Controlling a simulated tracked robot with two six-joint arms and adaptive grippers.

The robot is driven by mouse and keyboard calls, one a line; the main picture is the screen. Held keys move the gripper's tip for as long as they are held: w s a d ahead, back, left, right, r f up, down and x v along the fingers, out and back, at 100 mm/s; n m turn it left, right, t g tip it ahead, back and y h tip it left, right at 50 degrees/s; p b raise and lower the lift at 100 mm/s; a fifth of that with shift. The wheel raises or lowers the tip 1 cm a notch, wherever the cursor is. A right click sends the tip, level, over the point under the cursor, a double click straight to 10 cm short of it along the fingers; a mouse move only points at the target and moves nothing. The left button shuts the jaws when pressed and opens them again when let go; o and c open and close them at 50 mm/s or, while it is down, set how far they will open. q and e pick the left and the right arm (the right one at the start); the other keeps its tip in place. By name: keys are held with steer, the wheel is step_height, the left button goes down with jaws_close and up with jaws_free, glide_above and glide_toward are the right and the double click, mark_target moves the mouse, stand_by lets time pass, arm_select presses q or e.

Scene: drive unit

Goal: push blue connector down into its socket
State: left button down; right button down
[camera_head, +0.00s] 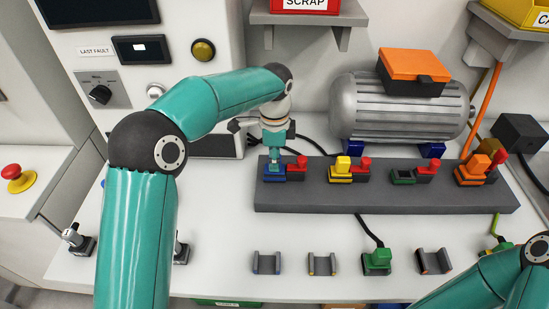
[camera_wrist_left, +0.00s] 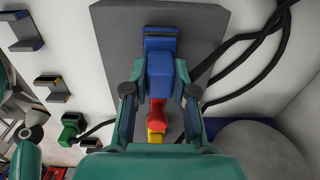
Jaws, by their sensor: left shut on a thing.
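The blue connector (camera_head: 273,169) is at the left end of the grey socket block (camera_head: 390,200), at its blue socket, beside a red lever. My left gripper (camera_head: 276,152) reaches down from above and is shut on it. In the left wrist view the blue connector (camera_wrist_left: 160,72) is between the two fingers of my left gripper (camera_wrist_left: 160,92), over the blue socket (camera_wrist_left: 160,34). How deep it sits is hidden. My right arm enters at the lower right; its gripper is not visible.
Yellow (camera_head: 342,166) and orange (camera_head: 474,168) connectors sit along the block, with an empty green socket (camera_head: 402,176) between them. A green connector (camera_head: 377,259) stands in front among empty holders (camera_head: 322,264). A ribbed motor (camera_head: 400,106) and black cables are behind.

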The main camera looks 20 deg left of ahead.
arm_select(q)
steer(key=shift+f, duration=0.2)
stand_by(0.3)
steer(key=c, duration=0.9)
jaws_free()
steer(key=shift+o, duration=0.2)
steer(key=shift+r, duration=0.15)
step_height(320, 180, up, 17)
steer(key=p, duration=0.6)
steer(key=shift+s, duration=0.1)
